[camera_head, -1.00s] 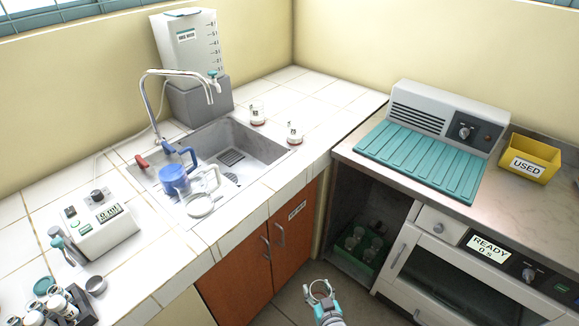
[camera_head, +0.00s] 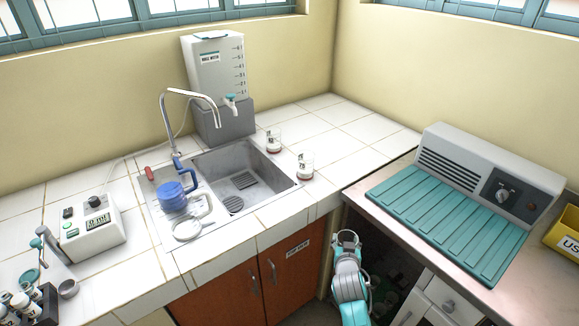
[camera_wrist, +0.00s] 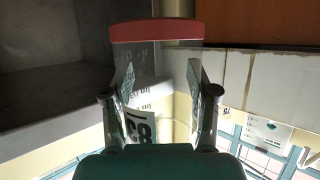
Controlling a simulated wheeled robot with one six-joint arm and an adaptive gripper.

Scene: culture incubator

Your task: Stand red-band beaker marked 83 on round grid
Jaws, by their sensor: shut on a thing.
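A clear beaker with a red band (camera_wrist: 155,32) and a mark that looks like 83 is between the fingers of my gripper (camera_wrist: 160,100) in the wrist view. That view is upside down, so the beaker looks upright with its band low. In the head view my gripper (camera_head: 347,238) is in the air before the counter corner; the beaker is hard to make out there.
A blue jug (camera_head: 172,196) and clear ware crowd the drainboard. The tap (camera_head: 190,95) arches over the sink. A teal ribbed plate (camera_head: 447,215) lies on the right bench.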

